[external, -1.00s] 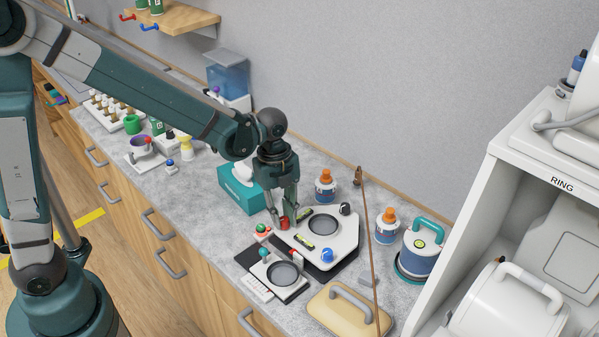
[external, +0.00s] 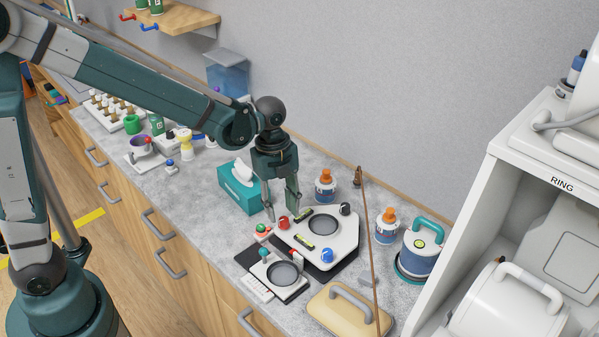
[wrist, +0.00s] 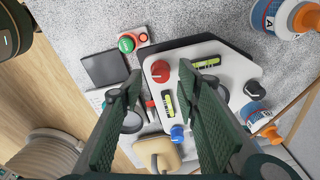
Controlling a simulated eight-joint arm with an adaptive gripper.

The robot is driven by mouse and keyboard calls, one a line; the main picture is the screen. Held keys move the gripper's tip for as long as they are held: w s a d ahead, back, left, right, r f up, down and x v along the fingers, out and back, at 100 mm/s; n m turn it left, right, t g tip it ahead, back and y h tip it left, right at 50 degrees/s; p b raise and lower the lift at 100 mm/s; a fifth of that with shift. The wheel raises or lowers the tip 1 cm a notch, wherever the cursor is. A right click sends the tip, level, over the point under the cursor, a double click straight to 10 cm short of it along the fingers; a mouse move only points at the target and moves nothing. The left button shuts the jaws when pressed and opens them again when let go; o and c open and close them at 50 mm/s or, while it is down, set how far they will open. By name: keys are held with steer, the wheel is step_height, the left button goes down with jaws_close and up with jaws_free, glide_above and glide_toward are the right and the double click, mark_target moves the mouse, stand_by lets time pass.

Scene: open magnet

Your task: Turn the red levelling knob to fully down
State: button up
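The red levelling knob (external: 283,222) sits at the left corner of a white levelling plate (external: 340,238). In the wrist view the red knob (wrist: 160,71) shows whole, with a pale pointer line on its top. The plate also carries a blue knob (wrist: 177,134), a black knob (wrist: 254,90) and two yellow-green bubble levels (wrist: 206,63). My gripper (external: 283,212) is open and empty above the red knob's corner of the plate. In the wrist view its fingers (wrist: 165,88) stand wide apart, and nothing is between their pads.
A small scale (external: 277,277) with a round pan stands in front of the plate. A green button on a red-and-white base (wrist: 127,43) is close to the red knob. A teal tissue box (external: 240,190), orange-capped bottles (external: 325,190) and a thin brown rod (external: 368,250) stand around.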

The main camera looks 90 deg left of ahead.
step_height(320, 180, up, 9)
steer(key=shift+s+a, duration=0.3)
steer(key=shift+s, duration=0.1)
steer(key=shift+d, duration=0.1)
stand_by(0.3)
steer(key=s+d+r+n+t+y, duration=0.1)
steer(key=s+d+r+n, duration=0.15)
steer(key=d, duration=0.65)
steer(key=s+d+r+n+t, duration=0.2)
steer(key=s+d+n, duration=0.15)
steer(key=d, duration=0.45)
steer(key=s+d+f+n+t, duration=0.1)
steer(key=s+d+n+t, duration=0.2)
steer(key=s+d+n, duration=0.3)
steer(key=s+d, duration=0.4)
steer(key=d, duration=0.3)
